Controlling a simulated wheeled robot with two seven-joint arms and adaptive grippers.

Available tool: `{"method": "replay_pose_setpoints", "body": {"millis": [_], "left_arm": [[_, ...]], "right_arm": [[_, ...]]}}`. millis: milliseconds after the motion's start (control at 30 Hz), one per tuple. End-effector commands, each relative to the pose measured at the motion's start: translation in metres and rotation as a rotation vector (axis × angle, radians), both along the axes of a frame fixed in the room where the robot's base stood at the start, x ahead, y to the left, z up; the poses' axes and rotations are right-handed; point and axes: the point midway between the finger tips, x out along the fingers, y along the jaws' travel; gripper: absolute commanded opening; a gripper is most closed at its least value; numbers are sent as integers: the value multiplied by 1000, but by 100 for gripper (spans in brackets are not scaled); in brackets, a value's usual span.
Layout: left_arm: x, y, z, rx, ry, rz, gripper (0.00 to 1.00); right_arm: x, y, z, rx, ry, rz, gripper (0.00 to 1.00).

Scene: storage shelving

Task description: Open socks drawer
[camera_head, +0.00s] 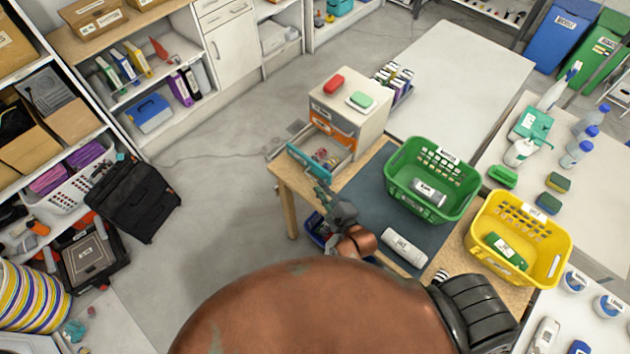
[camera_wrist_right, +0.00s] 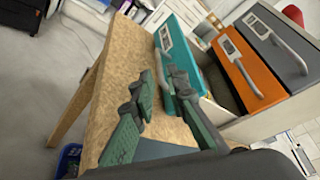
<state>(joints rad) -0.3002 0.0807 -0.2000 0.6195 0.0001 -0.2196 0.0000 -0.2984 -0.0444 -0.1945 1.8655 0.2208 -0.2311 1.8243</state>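A small light drawer unit (camera_head: 372,108) stands on the wooden table with grey, orange and teal drawer fronts. The teal drawer (camera_head: 312,162), the lowest, is pulled out, and small items lie inside it. The orange drawer (camera_wrist_right: 246,69) and the grey drawer (camera_wrist_right: 276,44) above it are shut. I cannot read their labels. My right gripper (camera_head: 324,192) is just in front of the teal drawer. In the wrist view its fingers (camera_wrist_right: 156,80) are apart with table showing between them. The right finger overlaps the teal front and hides part of its handle. My left gripper is not in view.
A green basket (camera_head: 398,187) and a yellow basket (camera_head: 553,222) stand to the right. A white bottle (camera_head: 403,248) lies on the dark mat (camera_head: 372,205). A red item (camera_head: 334,84) and a green item (camera_head: 360,100) sit on the unit.

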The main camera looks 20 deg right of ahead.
Motion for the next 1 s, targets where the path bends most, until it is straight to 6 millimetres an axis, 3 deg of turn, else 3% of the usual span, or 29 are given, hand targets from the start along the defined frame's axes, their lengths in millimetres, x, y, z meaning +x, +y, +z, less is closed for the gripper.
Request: {"method": "replay_pose_setpoints", "body": {"millis": [100,300,1000], "left_arm": [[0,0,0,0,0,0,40],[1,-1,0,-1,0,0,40],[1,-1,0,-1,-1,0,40]], "right_arm": [[-25,-4,4,0,1,0,14],[-49,-8,11,0,1,-1,14],[-56,-9,13,0,-1,-1,14]]}}
